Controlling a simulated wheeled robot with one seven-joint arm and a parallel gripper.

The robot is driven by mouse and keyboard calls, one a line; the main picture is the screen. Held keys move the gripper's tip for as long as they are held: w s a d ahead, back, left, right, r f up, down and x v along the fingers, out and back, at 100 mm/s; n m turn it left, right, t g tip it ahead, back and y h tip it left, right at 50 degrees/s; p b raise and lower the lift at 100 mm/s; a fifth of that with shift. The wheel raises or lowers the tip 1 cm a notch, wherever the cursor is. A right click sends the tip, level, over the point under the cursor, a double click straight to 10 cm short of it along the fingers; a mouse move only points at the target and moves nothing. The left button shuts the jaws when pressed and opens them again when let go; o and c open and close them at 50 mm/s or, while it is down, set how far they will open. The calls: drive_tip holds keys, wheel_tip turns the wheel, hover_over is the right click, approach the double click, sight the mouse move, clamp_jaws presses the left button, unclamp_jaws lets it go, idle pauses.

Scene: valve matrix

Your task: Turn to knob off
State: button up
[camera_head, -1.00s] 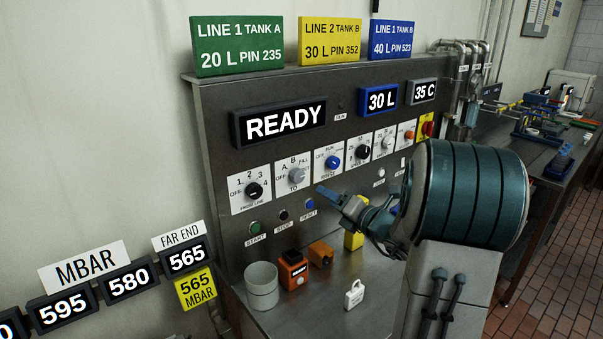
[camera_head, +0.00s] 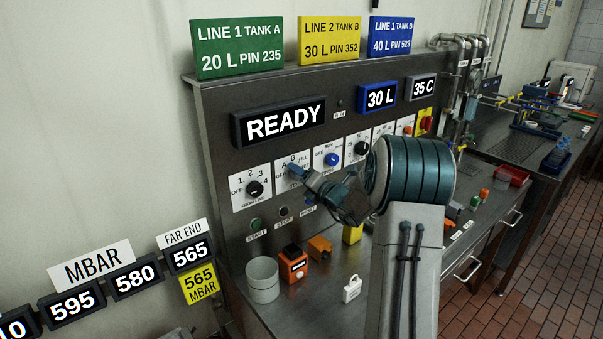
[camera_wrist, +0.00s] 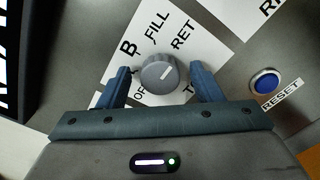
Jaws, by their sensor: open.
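The task's knob seems to be the grey TO selector knob (camera_wrist: 158,73), on a white plate (camera_wrist: 135,45) with B, FILL, RET and partly hidden OFF lettering. Its short white mark points up and right in the wrist view, roughly toward the RET side. My gripper (camera_wrist: 160,72) is open, with one finger on each side of the knob and a gap showing on both sides.
A black FROM LINE knob (camera_head: 254,188) is to the left and a blue knob (camera_head: 332,159) to the right. A blue RESET button (camera_wrist: 265,82) lies near my right finger. A grey cup (camera_head: 262,282), orange blocks (camera_head: 293,264) and a white padlock (camera_head: 352,288) stand on the bench below.

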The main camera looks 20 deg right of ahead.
drive_tip(key=shift+w, duration=0.1)
drive_tip(key=c, duration=1)
